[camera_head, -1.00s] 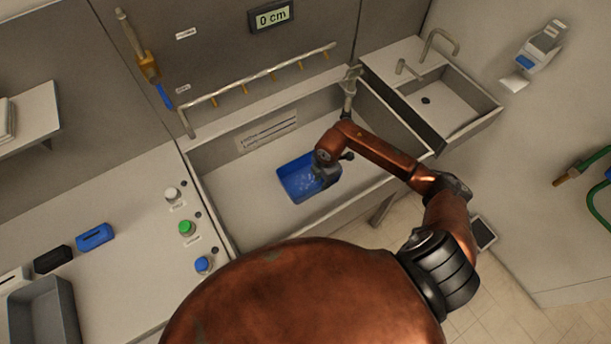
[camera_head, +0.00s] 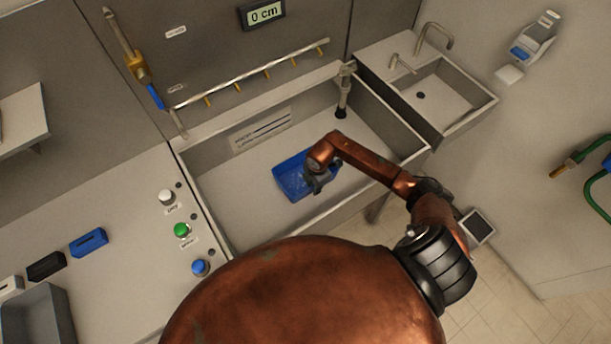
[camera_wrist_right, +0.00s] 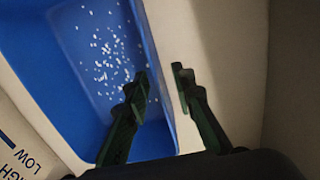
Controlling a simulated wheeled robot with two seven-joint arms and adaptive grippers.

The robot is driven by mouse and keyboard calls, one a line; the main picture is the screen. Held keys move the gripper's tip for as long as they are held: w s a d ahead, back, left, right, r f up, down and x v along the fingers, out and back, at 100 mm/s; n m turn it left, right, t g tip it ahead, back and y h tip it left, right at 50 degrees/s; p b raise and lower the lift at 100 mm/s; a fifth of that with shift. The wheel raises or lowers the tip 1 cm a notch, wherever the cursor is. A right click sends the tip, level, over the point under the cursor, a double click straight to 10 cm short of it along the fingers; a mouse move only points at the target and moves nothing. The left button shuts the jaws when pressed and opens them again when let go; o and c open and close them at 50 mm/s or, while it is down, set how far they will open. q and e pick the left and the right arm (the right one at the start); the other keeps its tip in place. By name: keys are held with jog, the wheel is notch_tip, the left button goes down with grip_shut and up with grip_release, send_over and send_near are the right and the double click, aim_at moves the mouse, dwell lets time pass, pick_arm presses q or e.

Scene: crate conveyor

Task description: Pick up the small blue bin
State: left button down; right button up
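The small blue bin (camera_head: 290,181) stands in the large grey basin (camera_head: 237,215). It also fills the left of the right wrist view (camera_wrist_right: 40,60), where white specks lie on its floor. My right gripper (camera_head: 315,188) is at the bin's right side in the head view. In the right wrist view the gripper (camera_wrist_right: 160,80) is open, with one finger over the bin's inside and the other outside, the bin's side wall between them. Whether a finger touches the wall I cannot tell. My left gripper is not in view.
A small sink (camera_head: 450,95) adjoins the basin at the right. A pipe with several outlets (camera_head: 255,75) runs along the back. White, green (camera_head: 182,230) and blue knobs, a blue block (camera_head: 89,242) and a grey tray (camera_head: 40,315) are at left. The basin floor left of the bin is clear.

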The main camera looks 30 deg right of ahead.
jog(key=shift+c, duration=0.3)
grip_shut()
jog(key=shift+r, duration=0.15)
